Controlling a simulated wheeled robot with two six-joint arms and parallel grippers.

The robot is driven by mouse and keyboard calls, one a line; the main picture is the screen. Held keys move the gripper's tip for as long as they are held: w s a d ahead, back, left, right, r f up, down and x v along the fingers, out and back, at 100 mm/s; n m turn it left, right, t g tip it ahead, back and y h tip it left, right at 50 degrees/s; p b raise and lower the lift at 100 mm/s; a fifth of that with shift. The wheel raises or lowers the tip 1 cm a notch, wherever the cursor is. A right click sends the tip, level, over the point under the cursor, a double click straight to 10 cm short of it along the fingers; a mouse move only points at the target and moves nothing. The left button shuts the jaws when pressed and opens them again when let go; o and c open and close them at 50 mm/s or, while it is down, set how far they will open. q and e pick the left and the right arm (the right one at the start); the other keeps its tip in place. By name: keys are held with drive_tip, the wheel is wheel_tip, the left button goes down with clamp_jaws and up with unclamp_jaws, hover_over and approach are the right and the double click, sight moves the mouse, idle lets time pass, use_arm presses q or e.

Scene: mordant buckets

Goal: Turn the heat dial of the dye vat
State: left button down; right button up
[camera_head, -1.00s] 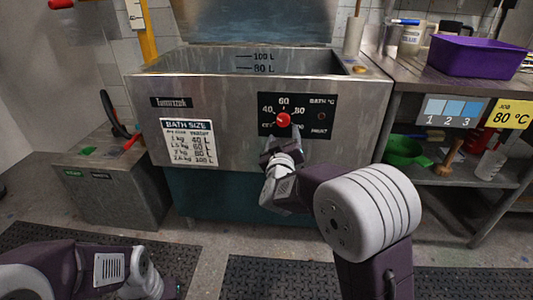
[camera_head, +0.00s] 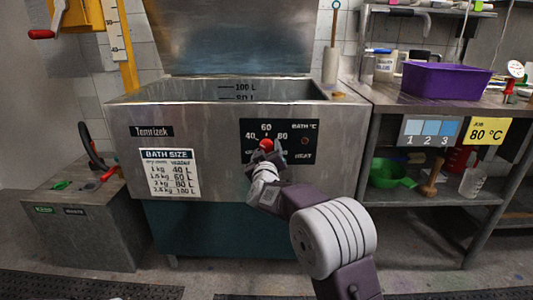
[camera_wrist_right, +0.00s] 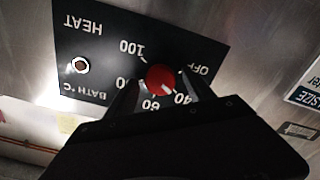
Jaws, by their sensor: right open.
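The dye vat (camera_head: 205,135) is a steel tank with its lid up. Its heat dial (camera_head: 266,144) is a red knob on a black panel (camera_head: 303,126) on the vat's front. In the right wrist view, turned upside down, the dial (camera_wrist_right: 160,77) shows a white mark pointing towards the 40 and 60 side. My right gripper (camera_head: 267,153) is at the dial in the head view. In the wrist view its open fingers (camera_wrist_right: 160,84) stand on either side of the knob; contact cannot be told. My left gripper is out of view.
A bath size chart (camera_head: 169,174) is on the vat's front. A yellow card (camera_head: 487,131) reading 80 °C is on the right bench, which bears a purple tub (camera_head: 443,80).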

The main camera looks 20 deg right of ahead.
clamp_jaws()
